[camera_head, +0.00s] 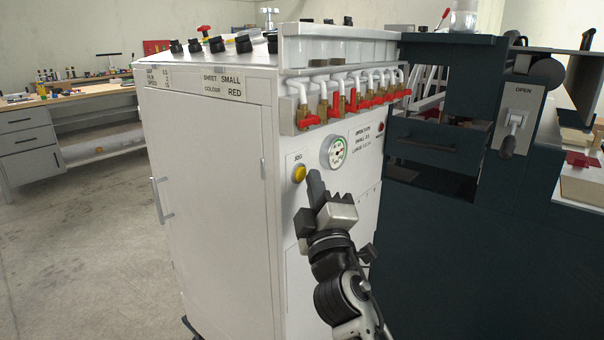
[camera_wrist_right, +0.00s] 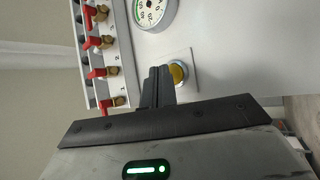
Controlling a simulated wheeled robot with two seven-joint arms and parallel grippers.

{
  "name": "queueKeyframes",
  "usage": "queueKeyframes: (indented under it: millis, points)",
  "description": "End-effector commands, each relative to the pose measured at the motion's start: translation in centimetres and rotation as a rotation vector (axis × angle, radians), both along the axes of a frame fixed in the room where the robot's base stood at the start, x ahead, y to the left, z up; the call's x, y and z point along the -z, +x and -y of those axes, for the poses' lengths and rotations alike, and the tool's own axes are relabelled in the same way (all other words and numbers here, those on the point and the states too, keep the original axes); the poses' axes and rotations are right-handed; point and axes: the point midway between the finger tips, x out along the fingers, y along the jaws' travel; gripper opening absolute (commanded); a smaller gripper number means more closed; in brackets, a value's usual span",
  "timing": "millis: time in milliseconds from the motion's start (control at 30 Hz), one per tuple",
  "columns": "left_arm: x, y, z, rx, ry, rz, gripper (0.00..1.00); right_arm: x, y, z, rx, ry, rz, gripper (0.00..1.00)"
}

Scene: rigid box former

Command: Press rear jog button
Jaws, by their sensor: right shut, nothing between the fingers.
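The jog button (camera_head: 299,174) is a round yellow button under a "JOG" label on the white cabinet's panel. It also shows in the right wrist view (camera_wrist_right: 178,73), just right of my fingertips. My right gripper (camera_head: 316,180) is shut and empty, its fingers upright a little to the right of the button in the head view. In the right wrist view the shut fingers (camera_wrist_right: 158,82) slightly overlap the button's left edge. I cannot tell whether they touch the panel. My left gripper is not in view.
A pressure gauge (camera_head: 334,152) sits right of the button. A row of red-handled valves (camera_head: 352,104) runs above it. A dark machine (camera_head: 480,240) with an "OPEN" lever (camera_head: 512,130) stands to the right. A workbench (camera_head: 70,100) is at the back left, with clear floor before it.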

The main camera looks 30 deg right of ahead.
Motion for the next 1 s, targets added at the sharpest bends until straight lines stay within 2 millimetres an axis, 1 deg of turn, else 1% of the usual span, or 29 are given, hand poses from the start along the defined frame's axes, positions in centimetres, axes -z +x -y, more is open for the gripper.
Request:
queueKeyframes:
  millis: [100, 367, 467, 800, 1000]
  points:
    - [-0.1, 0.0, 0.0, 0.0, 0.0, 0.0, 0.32, 0.0, -0.4, 0.2, 0.0, -0.001, -0.001, 0.0]
    - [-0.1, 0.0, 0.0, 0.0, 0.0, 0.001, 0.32, 0.0, -0.5, 0.2, 0.0, -0.001, 0.0, 0.0]
    - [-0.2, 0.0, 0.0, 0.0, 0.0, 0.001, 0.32, 0.0, -0.8, 0.3, 0.0, -0.001, 0.0, 0.0]
    - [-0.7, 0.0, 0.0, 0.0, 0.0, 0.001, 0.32, 0.0, -3.9, 1.6, 0.0, 0.0, -0.001, 0.0]
    - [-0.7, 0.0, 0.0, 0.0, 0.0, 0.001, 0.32, 0.0, -5.0, 2.1, 0.001, 0.0, -0.001, 0.0]
